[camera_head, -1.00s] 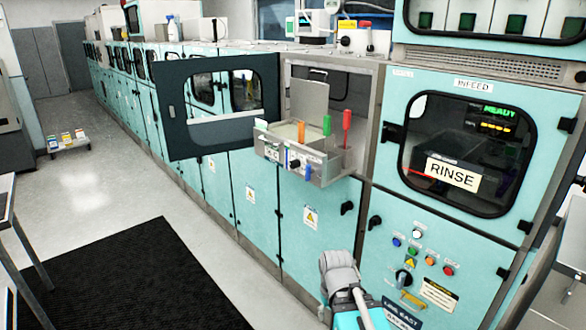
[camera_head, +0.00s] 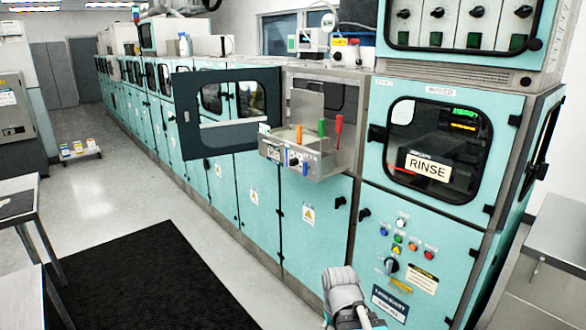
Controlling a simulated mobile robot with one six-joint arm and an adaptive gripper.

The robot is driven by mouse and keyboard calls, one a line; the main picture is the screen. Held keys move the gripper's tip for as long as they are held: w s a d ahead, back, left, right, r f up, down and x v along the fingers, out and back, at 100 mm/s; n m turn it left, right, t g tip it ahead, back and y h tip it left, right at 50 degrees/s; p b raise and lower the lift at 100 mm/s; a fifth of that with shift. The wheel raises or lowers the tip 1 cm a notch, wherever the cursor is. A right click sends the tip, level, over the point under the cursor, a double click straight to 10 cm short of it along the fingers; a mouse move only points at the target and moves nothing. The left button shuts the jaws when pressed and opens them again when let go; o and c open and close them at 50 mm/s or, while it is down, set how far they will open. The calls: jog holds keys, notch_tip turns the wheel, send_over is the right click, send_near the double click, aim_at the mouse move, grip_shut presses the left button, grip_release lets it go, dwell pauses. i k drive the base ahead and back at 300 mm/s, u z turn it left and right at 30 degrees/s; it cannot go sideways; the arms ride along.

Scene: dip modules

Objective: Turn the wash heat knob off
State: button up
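I cannot read any label saying wash heat. A row of black knobs (camera_head: 476,12) sits on the upper right panel, cut by the top edge, above dark green square switches (camera_head: 474,40). A larger black rotary knob (camera_head: 391,265) is on the lower teal cabinet front, below coloured buttons. A small blue-and-dark knob (camera_head: 294,162) is on the front of the open drawer unit. A grey part of my arm shows at the bottom centre, in front of the teal cabinets. My gripper's fingers are not in view.
The RINSE window (camera_head: 438,150) is closed. A dark-framed door (camera_head: 228,110) stands open to the left of the protruding drawer unit (camera_head: 300,150). A black mat (camera_head: 150,285) lies on the floor. Metal tables (camera_head: 20,190) stand at the left, another table (camera_head: 562,235) at the right.

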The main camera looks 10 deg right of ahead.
aim_at(293, 161)
jog(key=u, duration=0.35)
jog(key=i, duration=1.3)
jog(key=z, duration=0.4)
